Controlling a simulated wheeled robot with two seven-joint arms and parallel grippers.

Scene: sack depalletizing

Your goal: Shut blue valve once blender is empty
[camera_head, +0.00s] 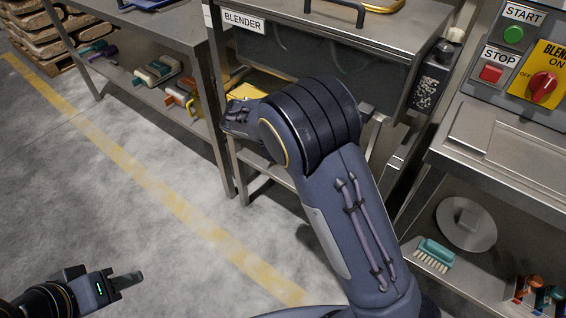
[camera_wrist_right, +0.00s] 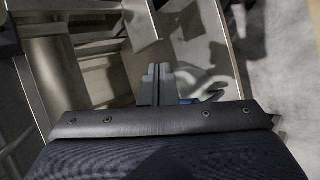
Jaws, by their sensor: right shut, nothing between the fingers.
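The blender (camera_head: 320,55) is a steel housing with a labelled frame at the top middle of the head view. Its inside cannot be seen. My right arm reaches up in front of it, and my right gripper is hidden in the head view. In the right wrist view my right gripper (camera_wrist_right: 155,82) is shut, its two fingers side by side and empty. A small blue piece (camera_wrist_right: 186,101) shows just beside the fingers; I cannot tell whether it is the blue valve or whether they touch. My left gripper (camera_head: 126,281) is low at the left over the floor, apart from everything.
A control panel with a green START button (camera_head: 513,34), a red STOP button (camera_head: 490,73) and a red knob (camera_head: 543,87) stands at right. A steel table (camera_head: 165,30) with brushes on its shelf is at left. Open floor lies at lower left.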

